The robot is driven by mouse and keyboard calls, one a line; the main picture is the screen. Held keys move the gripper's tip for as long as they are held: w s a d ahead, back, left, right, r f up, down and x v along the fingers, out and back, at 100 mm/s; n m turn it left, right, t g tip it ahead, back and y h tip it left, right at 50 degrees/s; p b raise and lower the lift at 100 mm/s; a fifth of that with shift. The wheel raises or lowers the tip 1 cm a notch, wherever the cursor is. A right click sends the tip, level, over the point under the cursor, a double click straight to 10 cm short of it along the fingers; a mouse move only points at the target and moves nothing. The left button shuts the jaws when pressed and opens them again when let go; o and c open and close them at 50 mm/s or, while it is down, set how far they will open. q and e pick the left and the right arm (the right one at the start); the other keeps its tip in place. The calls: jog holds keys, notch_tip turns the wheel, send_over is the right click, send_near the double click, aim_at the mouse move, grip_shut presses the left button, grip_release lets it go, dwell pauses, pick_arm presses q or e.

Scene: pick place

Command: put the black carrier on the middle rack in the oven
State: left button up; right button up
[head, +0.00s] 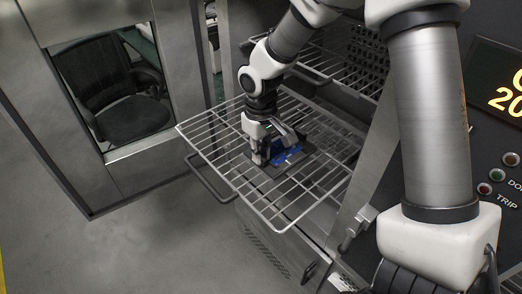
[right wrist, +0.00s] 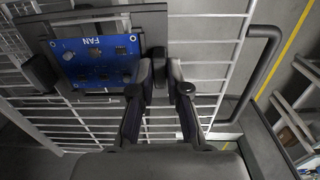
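The black carrier (head: 264,167), with a blue board marked FAN (right wrist: 95,62), lies flat on a pulled-out wire rack (head: 221,155) of the oven. In the right wrist view the carrier (right wrist: 40,72) is at the upper left, over the rack bars. My right gripper (head: 275,150) reaches down to the carrier from above. In the right wrist view its fingertips (right wrist: 163,72) are close together at the carrier's edge and appear shut on it. The fingers hide part of the carrier. My left gripper is not in view.
Another wire rack (head: 340,68) is higher inside the oven. The open oven door (head: 182,70) with a window stands at the left; a black chair (head: 118,90) shows through it. The control panel (head: 505,130) is at the right. Floor (head: 150,240) at the lower left is clear.

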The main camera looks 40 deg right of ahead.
jog(key=shift+o, duration=1.4)
jog(key=shift+w, duration=0.1)
notch_tip(320, 180, up, 12)
jog(key=b, duration=0.1)
jog(key=shift+r, duration=0.15)
